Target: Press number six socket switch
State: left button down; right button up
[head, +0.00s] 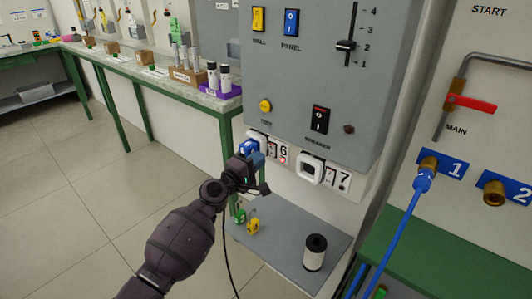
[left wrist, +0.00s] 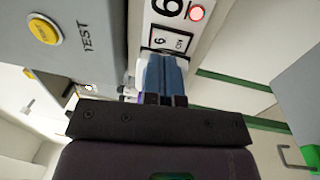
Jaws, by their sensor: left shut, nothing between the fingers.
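The number six socket panel (head: 284,150) sits on the white strip under the grey control box, with a red light glowing below its 6. In the left wrist view its black-framed switch plate (left wrist: 172,40), marked 6 and ON, lies just ahead of the fingertips. My left gripper (head: 259,160) is shut and empty, its blue fingers close together in the left wrist view (left wrist: 162,62). The tips are at the plate's lower edge; I cannot tell whether they touch it. The gripper partly hides the area left of the 6. My right gripper is not in view.
The number seven socket (head: 311,169) is just right. The grey control box (head: 310,90) overhangs the strip. Below, a grey shelf (head: 285,245) holds a black-and-white cylinder (head: 315,252) and small green and yellow items. A blue hose (head: 405,230) hangs at right. Floor at left is clear.

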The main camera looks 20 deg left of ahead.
aim_at(272, 148)
pick_arm(q)
jog(key=shift+x, duration=1.95)
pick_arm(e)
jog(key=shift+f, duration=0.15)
pick_arm(q)
jog(key=shift+w, duration=0.15)
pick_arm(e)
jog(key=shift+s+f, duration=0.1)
